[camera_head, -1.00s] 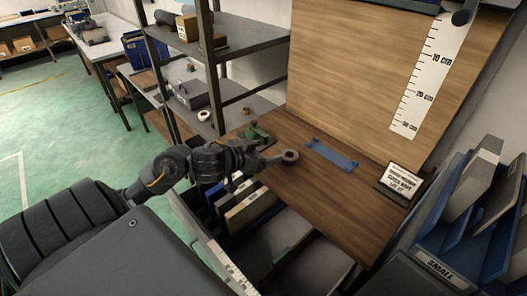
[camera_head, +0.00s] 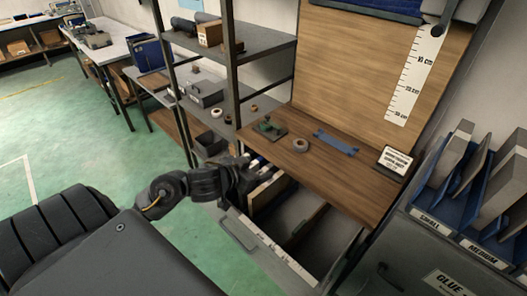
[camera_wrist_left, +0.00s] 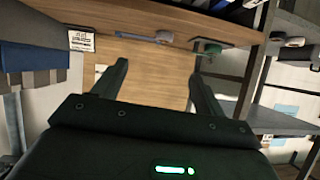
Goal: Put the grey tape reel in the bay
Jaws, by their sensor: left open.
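My left gripper (camera_head: 246,163) is at the bench's left edge, above the open drawer and apart from the reel. In the left wrist view its two fingers (camera_wrist_left: 155,85) are spread with nothing between them. My right gripper is not in view. I cannot tell which space is the bay.
An open drawer (camera_head: 268,243) with upright dividers lies below the bench. A small sign (camera_head: 394,161) stands at the bench's right. Blue racks labelled SMALL and MEDIUM (camera_head: 475,247) stand at the right. A metal shelf (camera_head: 265,44) stands behind left.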

